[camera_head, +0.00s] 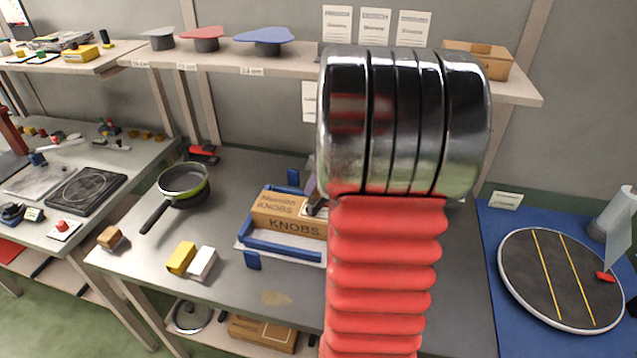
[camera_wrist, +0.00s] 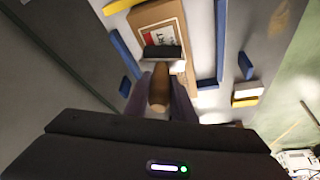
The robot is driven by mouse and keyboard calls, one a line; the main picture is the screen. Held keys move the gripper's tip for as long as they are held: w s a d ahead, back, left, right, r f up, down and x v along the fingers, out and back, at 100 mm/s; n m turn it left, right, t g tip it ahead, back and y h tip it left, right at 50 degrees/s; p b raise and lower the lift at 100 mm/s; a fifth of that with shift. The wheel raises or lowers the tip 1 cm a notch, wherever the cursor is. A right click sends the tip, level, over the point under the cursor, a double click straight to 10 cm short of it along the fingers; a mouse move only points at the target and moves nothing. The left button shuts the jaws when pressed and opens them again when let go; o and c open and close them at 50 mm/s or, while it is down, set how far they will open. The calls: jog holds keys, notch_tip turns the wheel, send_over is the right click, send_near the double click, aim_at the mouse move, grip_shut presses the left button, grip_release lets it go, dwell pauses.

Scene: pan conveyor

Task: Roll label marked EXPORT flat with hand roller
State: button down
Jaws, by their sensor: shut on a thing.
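A cardboard box marked KNOBS (camera_head: 285,206) lies in a blue-railed cradle (camera_head: 283,247) on the grey table. In the wrist view, the box (camera_wrist: 177,15) carries a white label (camera_wrist: 158,35) with red and dark print; I cannot read EXPORT on it. My gripper (camera_wrist: 160,84) is shut on the brown handle of the hand roller (camera_wrist: 160,92). The black roller head (camera_wrist: 163,52) overlaps the label's near edge; I cannot tell whether it presses on it. In the head view my arm hides most of the gripper and the box's right end.
Left of the cradle are a yellow block (camera_head: 181,258), a white block (camera_head: 202,264) and a frying pan (camera_head: 183,184). A round dark disc (camera_head: 556,280) lies on a blue surface at right. A shelf (camera_head: 230,66) runs behind.

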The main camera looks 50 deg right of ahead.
jog(key=shift+w+a, duration=0.3)
jog(key=shift+w, duration=0.25)
jog(key=shift+w+a, duration=0.15)
jog(key=shift+w, duration=0.15)
notch_tip(320, 180, up, 7)
dwell(1.3)
jog(key=shift+a, duration=0.1)
dwell(0.4)
